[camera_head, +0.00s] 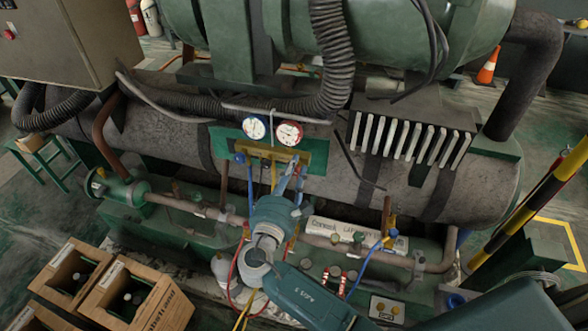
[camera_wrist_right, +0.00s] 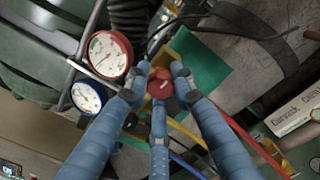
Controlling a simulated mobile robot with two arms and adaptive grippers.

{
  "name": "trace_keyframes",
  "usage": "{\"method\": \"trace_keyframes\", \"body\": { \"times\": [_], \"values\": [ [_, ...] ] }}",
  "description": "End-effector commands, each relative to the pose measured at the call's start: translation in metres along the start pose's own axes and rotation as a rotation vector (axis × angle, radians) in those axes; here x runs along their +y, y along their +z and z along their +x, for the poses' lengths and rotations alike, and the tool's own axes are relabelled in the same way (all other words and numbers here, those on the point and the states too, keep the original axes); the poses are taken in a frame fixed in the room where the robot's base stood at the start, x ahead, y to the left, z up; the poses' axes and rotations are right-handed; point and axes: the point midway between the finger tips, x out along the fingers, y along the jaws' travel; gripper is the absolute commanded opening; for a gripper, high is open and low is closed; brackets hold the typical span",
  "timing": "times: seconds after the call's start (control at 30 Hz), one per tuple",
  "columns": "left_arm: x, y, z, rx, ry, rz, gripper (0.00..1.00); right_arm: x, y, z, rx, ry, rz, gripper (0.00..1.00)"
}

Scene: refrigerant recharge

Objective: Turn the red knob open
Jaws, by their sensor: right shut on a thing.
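The red knob (camera_wrist_right: 161,86) sits on the gauge manifold, below the red-rimmed gauge (camera_wrist_right: 110,54) in the right wrist view. My right gripper (camera_head: 293,172) reaches up to the manifold from below in the head view. Its blue fingers close around the red knob from several sides, as the right wrist view (camera_wrist_right: 160,80) shows. In the head view the red knob is hidden behind the fingers. My left gripper is not in view.
A blue-rimmed gauge (camera_head: 254,128) is beside the red one on a green plate (camera_head: 318,150). Red, blue and yellow hoses hang below. Pipes run along the machine's front. Wooden crates (camera_head: 130,296) with bottles stand at lower left.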

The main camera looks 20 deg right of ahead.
Motion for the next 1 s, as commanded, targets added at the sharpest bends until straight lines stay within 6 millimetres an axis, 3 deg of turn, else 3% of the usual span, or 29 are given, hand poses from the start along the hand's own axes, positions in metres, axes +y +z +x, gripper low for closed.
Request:
{"method": "trace_keyframes", "body": {
  "times": [0.37,0.7,1.0],
  "values": [
    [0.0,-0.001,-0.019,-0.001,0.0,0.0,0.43,0.003,0.006,0.001,-0.005,-0.001,-0.118,0.0],
    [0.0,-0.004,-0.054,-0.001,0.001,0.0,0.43,0.005,0.007,0.001,-0.005,-0.001,-0.412,0.0],
    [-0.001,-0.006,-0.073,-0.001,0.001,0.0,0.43,0.005,0.006,0.002,-0.008,-0.001,-0.696,0.0]
  ]
}}
